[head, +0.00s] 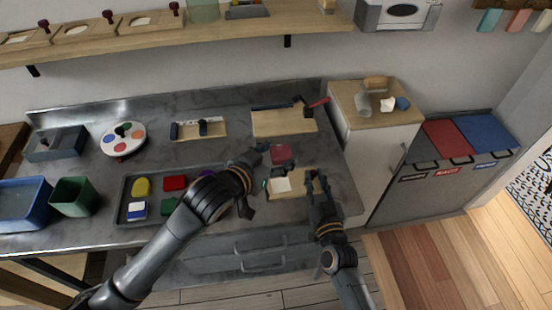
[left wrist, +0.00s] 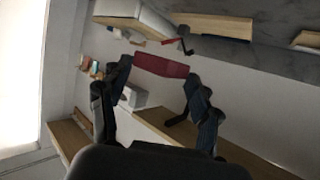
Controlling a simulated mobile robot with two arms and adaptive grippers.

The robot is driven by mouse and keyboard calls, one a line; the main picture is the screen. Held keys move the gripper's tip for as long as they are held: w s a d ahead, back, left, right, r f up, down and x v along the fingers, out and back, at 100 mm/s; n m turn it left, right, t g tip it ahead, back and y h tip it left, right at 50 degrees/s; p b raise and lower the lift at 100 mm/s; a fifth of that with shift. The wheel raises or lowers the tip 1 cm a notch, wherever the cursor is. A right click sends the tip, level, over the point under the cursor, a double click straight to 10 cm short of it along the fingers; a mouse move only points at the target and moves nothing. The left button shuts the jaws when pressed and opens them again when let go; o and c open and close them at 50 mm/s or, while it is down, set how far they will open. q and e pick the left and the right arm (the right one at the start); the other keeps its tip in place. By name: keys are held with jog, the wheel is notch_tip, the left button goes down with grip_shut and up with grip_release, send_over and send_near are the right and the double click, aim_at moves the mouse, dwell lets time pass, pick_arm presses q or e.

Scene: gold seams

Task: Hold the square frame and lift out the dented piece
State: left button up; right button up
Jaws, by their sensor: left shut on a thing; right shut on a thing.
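A dark red block (head: 281,154) shows at the tips of my left gripper (head: 271,159), above and behind a wooden frame. In the left wrist view the red block (left wrist: 160,66) spans the space between the two fingertips, and my left gripper is shut on it. Whether it is dented cannot be told. The wooden square frame (head: 298,190) lies near the counter's front edge, with a pale square (head: 281,184) in its middle. My right gripper (head: 318,178) is shut on the frame's right side. The left gripper hides part of the frame's left side.
A dark tray (head: 126,214) with several coloured blocks lies to the left. A wooden board (head: 284,122) is behind the grippers. A round palette (head: 123,138) and a green bin (head: 74,196) stand further left. A wooden-topped cabinet (head: 388,117) stands to the right.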

aim_at(276, 158)
pick_arm(q)
jog(key=shift+r, duration=1.55)
pick_arm(e)
jog(key=o, duration=0.9)
jog(key=shift+o, duration=0.2)
jog(key=shift+s, duration=0.1)
jog(key=s+d, duration=0.2)
jog(key=s, duration=0.9)
jog(key=shift+s+d, duration=0.15)
jog(key=shift+s, duration=0.15)
